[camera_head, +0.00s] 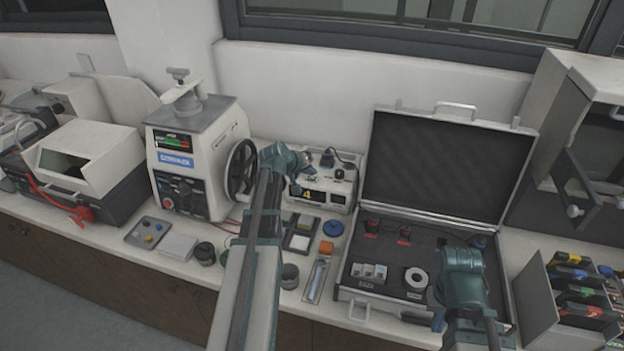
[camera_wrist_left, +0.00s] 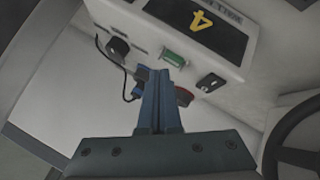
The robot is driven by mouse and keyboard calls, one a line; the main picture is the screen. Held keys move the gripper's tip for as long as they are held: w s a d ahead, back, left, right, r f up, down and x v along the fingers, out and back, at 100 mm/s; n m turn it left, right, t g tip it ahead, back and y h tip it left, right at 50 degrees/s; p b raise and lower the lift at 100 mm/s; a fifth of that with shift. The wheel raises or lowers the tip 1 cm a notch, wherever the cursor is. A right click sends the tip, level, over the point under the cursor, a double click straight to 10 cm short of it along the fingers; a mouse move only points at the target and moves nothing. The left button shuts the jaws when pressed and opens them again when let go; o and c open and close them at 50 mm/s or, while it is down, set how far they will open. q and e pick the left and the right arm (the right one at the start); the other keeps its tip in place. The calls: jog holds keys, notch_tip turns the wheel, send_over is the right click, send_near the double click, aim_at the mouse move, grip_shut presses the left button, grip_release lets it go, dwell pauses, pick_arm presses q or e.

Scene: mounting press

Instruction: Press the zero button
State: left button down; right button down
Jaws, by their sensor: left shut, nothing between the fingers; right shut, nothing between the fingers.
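A white instrument (camera_head: 324,196) with a yellow "4" on its dark display stands against the back wall; in the left wrist view its display (camera_wrist_left: 205,25) appears upside down. Its panel carries a green rectangular part (camera_wrist_left: 176,57), a black knob (camera_wrist_left: 117,47) and a small black switch (camera_wrist_left: 211,82). A red round part (camera_wrist_left: 184,96) is partly hidden behind my left fingers. I cannot read which control is zero. My left gripper (camera_wrist_left: 160,78) is shut and empty, close to the panel; contact cannot be told. My right gripper (camera_head: 438,319) is shut and empty over the case's front right.
A mounting press with a black handwheel (camera_head: 241,168) stands left of the instrument. An open case (camera_head: 445,168) lies to the right. Small jars, blocks and a blue disc (camera_head: 333,228) crowd the bench in front. A rack of colored boxes (camera_head: 575,290) stands far right.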

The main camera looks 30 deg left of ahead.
pick_arm(q)
jog(key=shift+f, duration=0.35)
pick_arm(e)
jog(key=shift+f, duration=0.35)
pick_arm(q)
jog(key=shift+f+b, duration=0.4)
jog(key=shift+b, duration=0.25)
pick_arm(e)
jog(key=shift+f, duration=0.4)
pick_arm(q)
jog(key=shift+r, duration=0.1)
jog(key=shift+r+p, duration=0.75)
jog(key=shift+p, duration=0.1)
pick_arm(e)
jog(key=shift+r, duration=0.8)
jog(key=shift+r, duration=0.1)
